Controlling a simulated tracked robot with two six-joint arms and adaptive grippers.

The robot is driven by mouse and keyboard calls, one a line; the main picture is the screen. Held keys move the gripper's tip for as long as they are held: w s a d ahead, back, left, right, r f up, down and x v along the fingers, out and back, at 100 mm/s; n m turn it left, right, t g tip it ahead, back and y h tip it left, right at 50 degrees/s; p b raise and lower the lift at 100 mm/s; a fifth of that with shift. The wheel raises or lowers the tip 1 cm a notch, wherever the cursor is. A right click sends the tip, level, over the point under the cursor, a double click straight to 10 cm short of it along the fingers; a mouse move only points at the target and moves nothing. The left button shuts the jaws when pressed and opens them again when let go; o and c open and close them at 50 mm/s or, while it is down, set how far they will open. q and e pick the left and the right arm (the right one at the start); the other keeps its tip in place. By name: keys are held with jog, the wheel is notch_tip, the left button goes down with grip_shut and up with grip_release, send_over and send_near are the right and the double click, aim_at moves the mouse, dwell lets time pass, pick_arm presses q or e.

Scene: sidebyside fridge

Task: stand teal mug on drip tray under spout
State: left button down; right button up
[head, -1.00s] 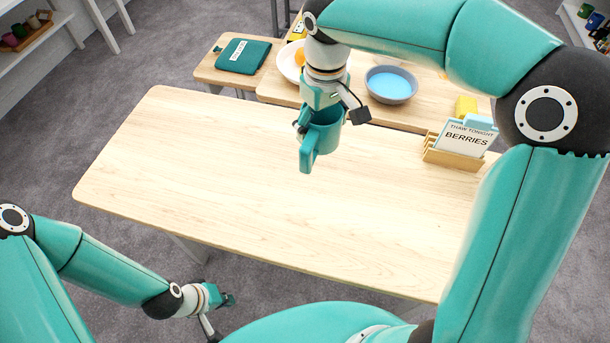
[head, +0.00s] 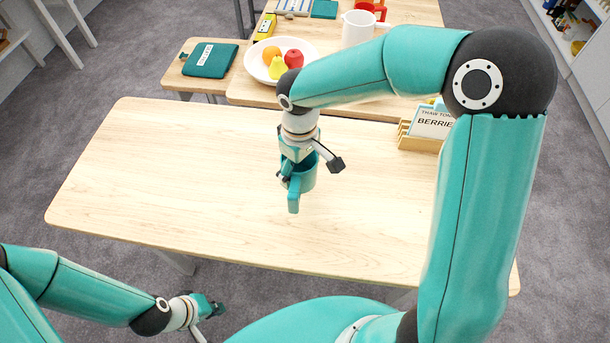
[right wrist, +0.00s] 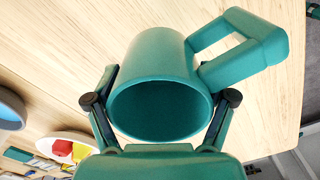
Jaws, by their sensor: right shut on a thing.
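The teal mug (head: 308,178) is held in my right gripper (head: 298,166), over the middle of the near wooden table. It hangs roughly upright below the wrist, its handle toward the front; I cannot tell how far it is above the table. In the right wrist view, the two fingers of the right gripper (right wrist: 162,112) are on either side of the mug (right wrist: 160,62). Its open mouth faces the camera and its handle points to the upper right. My left gripper (head: 211,306) is low beside the table's front edge, too small to judge. No drip tray or spout is visible.
A teal pouch (head: 210,59) lies on a side surface.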

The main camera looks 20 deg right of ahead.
jog(key=shift+f, duration=2.1)
jog(key=shift+f, duration=0.1)
jog(key=o, duration=1.6)
jog(key=shift+c, duration=0.2)
